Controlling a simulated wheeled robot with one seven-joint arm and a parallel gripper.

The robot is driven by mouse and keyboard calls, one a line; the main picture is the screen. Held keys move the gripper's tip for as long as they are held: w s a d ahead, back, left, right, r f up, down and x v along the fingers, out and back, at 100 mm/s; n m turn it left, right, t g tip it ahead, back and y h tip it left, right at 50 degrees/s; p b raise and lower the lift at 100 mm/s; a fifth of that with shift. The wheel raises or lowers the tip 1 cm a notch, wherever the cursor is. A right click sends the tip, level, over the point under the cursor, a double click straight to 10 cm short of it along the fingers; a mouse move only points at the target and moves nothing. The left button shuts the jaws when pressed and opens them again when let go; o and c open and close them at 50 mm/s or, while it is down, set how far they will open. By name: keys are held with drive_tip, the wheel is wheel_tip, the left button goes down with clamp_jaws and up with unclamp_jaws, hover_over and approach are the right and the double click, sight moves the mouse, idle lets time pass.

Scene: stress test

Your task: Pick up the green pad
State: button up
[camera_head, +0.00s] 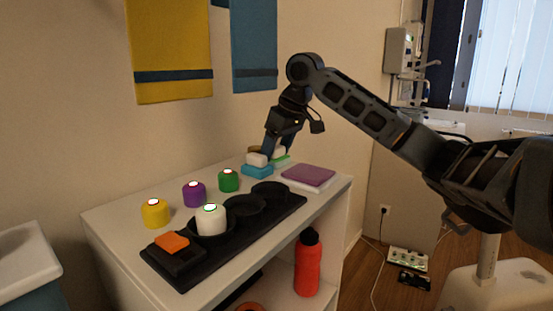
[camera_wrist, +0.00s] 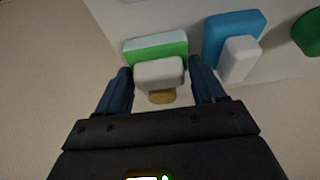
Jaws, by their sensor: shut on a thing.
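The green pad (camera_head: 283,160) is at the far end of the white cabinet top, near the wall, partly hidden behind my gripper (camera_head: 275,149). In the wrist view the green pad (camera_wrist: 170,49) has a pale top layer and a white rounded handle (camera_wrist: 158,71). My gripper's fingers (camera_wrist: 160,76) stand on both sides of this handle, shut on it. I cannot tell whether the pad touches the cabinet top or is slightly above it.
A blue pad (camera_head: 258,171) with a white handle sits close beside the green one; it also shows in the wrist view (camera_wrist: 226,30). A purple pad (camera_head: 308,175), a green jar (camera_head: 228,181) and a black tray (camera_head: 280,212) are nearby. The wall is close behind.

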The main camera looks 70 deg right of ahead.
drive_tip(key=c, duration=0.3)
drive_tip(key=shift+r, duration=0.1)
drive_tip(key=shift+r, duration=0.45)
wheel_tip(320, 180, up, 2)
drive_tip(key=shift+r+b, duration=0.15)
drive_tip(key=shift+b, duration=0.15)
drive_tip(key=s+d, duration=0.3)
drive_tip(key=d, duration=0.2)
drive_tip(key=s+d+b, duration=0.1)
drive_tip(key=s+d, duration=0.3)
drive_tip(key=s+d+b, duration=0.1)
drive_tip(key=s+d, duration=0.2)
drive_tip(key=d, duration=0.2)
drive_tip(key=shift+s+d+r, duration=0.1)
drive_tip(key=shift+s+d, duration=0.2)
